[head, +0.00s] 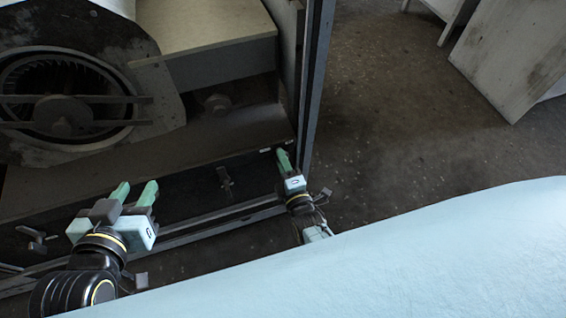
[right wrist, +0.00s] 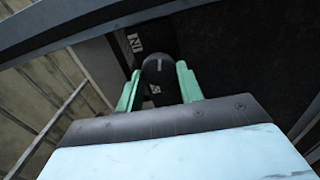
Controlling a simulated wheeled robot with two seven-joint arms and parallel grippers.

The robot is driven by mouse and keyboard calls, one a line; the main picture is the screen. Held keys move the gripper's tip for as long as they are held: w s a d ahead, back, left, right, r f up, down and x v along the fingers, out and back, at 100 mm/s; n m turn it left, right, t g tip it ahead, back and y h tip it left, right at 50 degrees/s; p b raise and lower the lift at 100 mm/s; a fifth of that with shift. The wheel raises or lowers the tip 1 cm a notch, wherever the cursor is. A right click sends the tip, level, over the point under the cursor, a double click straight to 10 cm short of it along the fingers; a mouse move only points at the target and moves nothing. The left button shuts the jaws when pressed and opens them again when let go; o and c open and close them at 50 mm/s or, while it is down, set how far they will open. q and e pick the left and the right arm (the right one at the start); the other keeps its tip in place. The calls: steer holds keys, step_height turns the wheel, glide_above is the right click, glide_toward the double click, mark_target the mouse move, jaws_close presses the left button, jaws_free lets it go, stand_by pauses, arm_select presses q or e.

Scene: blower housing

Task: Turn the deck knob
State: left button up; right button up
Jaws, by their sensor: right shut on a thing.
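A black round knob (right wrist: 158,70) with a pale line on its face sits between the green fingers of my right gripper (right wrist: 158,88) in the right wrist view. The fingers are shut on its sides. In the head view my right gripper (head: 284,158) is at the right end of the dark deck strip (head: 190,192), near the frame post, and the knob is hidden there. My left gripper (head: 136,190) is open and empty, with its green fingers apart, in front of the deck strip on the left.
A blower housing with a round fan (head: 62,100) stands at the back left. A T-shaped latch (head: 226,183) lies on the deck between my grippers, and another latch (head: 38,240) is at the far left. An upright metal post (head: 313,85) stands beside my right gripper.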

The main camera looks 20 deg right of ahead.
arm_select(q)
steer(key=shift+w+d+r, duration=0.15)
steer(key=shift+d+r, duration=0.1)
steer(key=shift+r, duration=0.05)
arm_select(e)
steer(key=shift+n, duration=0.6)
arm_select(q)
steer(key=shift+r+t, duration=0.1)
steer(key=shift+t, duration=0.2)
arm_select(e)
steer(key=o, duration=1)
arm_select(q)
steer(key=shift+a, duration=0.1)
steer(key=s+a+f+g+y+p, duration=0.2)
steer(key=s+a+f+g, duration=0.3)
steer(key=s+f+g, duration=0.3)
steer(key=shift+s+a+f+n+g+y+p, duration=0.3)
steer(key=shift+s+g+p, duration=0.4)
steer(key=shift+s, duration=1.2)
arm_select(e)
steer(key=s, duration=1.3)
steer(key=shift+s+d, duration=0.2)
